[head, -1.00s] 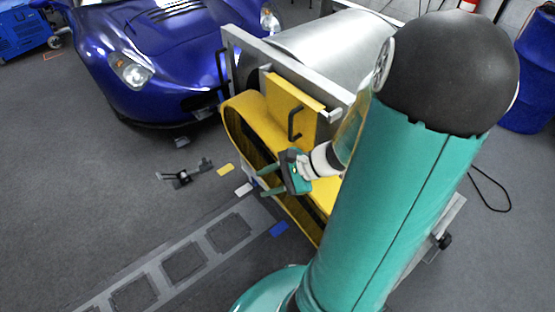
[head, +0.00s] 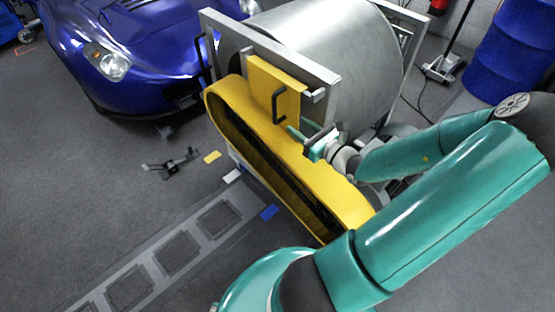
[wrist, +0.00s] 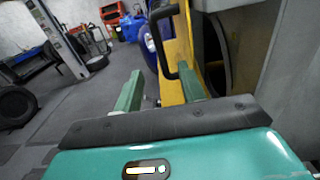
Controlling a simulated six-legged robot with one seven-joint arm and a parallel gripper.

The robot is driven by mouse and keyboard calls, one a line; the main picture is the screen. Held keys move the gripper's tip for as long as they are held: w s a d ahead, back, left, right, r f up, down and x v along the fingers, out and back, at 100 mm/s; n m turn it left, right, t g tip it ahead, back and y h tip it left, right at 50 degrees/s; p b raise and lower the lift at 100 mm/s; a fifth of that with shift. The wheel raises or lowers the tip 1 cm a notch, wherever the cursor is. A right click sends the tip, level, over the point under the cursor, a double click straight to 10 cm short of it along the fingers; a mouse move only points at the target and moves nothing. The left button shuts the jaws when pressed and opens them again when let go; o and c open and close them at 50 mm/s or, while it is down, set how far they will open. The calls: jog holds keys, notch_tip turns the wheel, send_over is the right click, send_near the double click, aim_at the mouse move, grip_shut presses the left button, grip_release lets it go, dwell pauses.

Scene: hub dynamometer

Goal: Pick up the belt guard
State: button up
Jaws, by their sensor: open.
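The belt guard (head: 318,178) is a long, rounded yellow cover with a dark open side, beside the large silver roller in the head view. A flat yellow plate with a black bar handle (head: 278,106) stands at its upper part. My gripper (head: 302,130) is just right of and below the handle, open and empty. In the wrist view the black handle (wrist: 166,40) lies ahead, between the lines of my two open fingers (wrist: 160,80). The yellow plate (wrist: 180,40) is behind it. I cannot tell whether a finger touches the guard.
The silver roller (head: 325,50) and its grey frame (head: 270,50) rise close behind the guard. A blue car (head: 130,60) is at upper left, a blue barrel (head: 508,55) at upper right. A small black bracket (head: 172,165) lies on the floor. The floor at left is mostly clear.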

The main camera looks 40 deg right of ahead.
aim_at(276, 109)
jog(key=w, duration=0.8)
jog(key=shift+w+a+r, duration=0.1)
jog(key=shift+w, duration=0.3)
grip_shut()
dwell(1.0)
